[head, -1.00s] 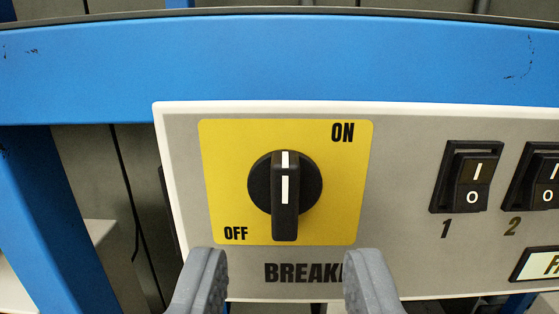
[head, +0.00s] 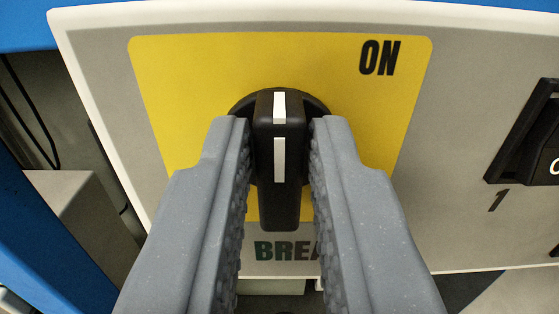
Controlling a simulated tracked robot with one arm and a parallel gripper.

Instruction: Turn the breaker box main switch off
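The main switch (head: 280,150) is a black rotary knob with a white line, on a yellow plate (head: 180,80) of the grey breaker box (head: 100,60). Its handle stands upright in the picture, with the white line pointing straight up. "ON" (head: 380,58) is printed at the plate's upper right. The "OFF" label is hidden behind my gripper's left finger. My gripper (head: 281,125) has one finger on each side of the handle. Narrow gaps seem to show beside the handle, and I cannot tell whether either finger touches it.
A black rocker switch (head: 530,140) marked 1 sits to the right on the same panel. A blue frame post (head: 45,240) stands at the lower left, and a blue beam (head: 300,3) runs along the top edge.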

